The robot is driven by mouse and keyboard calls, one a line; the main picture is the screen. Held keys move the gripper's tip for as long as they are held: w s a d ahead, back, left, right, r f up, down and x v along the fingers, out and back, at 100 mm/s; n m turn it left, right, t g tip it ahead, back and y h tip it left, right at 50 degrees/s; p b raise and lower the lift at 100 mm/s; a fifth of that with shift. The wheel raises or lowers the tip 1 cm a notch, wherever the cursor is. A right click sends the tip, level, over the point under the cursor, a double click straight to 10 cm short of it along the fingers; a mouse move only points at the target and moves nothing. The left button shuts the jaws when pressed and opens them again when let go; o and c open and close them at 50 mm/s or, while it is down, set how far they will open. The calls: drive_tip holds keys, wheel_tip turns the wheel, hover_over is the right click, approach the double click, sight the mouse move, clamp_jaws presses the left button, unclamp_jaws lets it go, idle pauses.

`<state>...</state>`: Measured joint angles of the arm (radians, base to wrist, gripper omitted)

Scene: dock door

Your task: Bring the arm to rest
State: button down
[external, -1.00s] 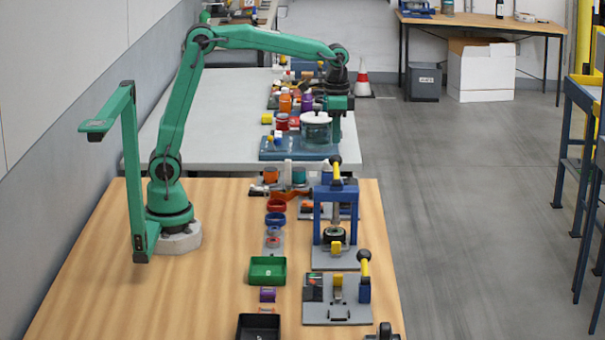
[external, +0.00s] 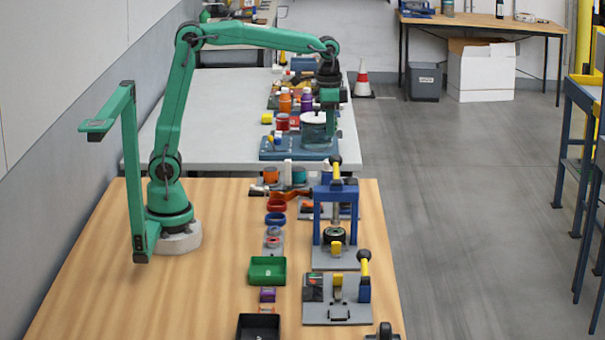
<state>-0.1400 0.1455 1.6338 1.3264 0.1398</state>
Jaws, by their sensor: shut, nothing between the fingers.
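My green arm (external: 172,115) stands on its round grey base at the left of the wooden table. It rises to a high elbow and reaches across to the right. My gripper (external: 331,132) hangs downward from the dark wrist beside the glass pot with a white lid (external: 312,128). It is shut with nothing visible held. It overlaps the pot's right side in the picture, and I cannot tell whether they touch.
A blue press (external: 336,215) and a grey clamp plate (external: 338,300) stand along the wooden table's right side. A green tray (external: 267,270) and a black tray (external: 258,326) lie left of them. Coloured jars (external: 285,104) stand behind the pot.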

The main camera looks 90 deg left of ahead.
drive_tip(key=s+d+f+t, duration=0.1)
drive_tip(key=s+d+t, duration=0.1)
drive_tip(key=s, duration=0.7)
drive_tip(key=s+d+f+t, duration=0.2)
drive_tip(key=s+d+t, duration=0.1)
drive_tip(key=s, duration=0.7)
drive_tip(key=shift+s+d, duration=0.3)
drive_tip(key=shift+d, duration=0.15)
